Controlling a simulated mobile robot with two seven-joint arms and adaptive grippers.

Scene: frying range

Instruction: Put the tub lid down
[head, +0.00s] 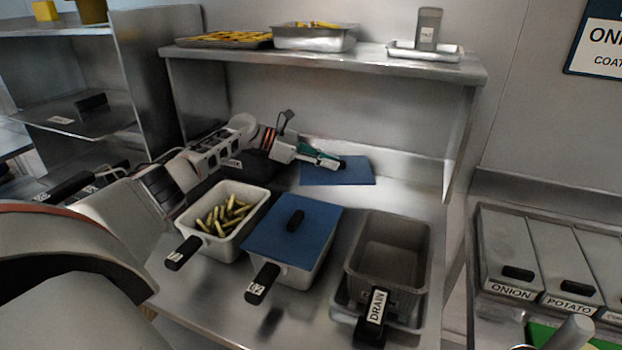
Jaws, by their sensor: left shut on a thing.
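A blue tub lid (350,174) is at the back of the steel counter, under the shelf. My left gripper (331,163) is at the lid's upper middle, shut on it; the fingers hide the spot they grip. The lid looks flat, at or just above the counter; I cannot tell if it touches. An open white tub (259,203) with green-yellow sticks stands at front left. Beside it a second tub (293,273) wears its own blue lid (275,236) with a black knob. My right gripper is not in view.
A grey basket (355,262) with a DRAIN handle stands at the right of the counter. The shelf (375,60) above carries trays (315,40) and a grey container (428,30). Lidded bins (508,250) labelled ONION and POTATO are at right. Bare counter lies right of the held lid.

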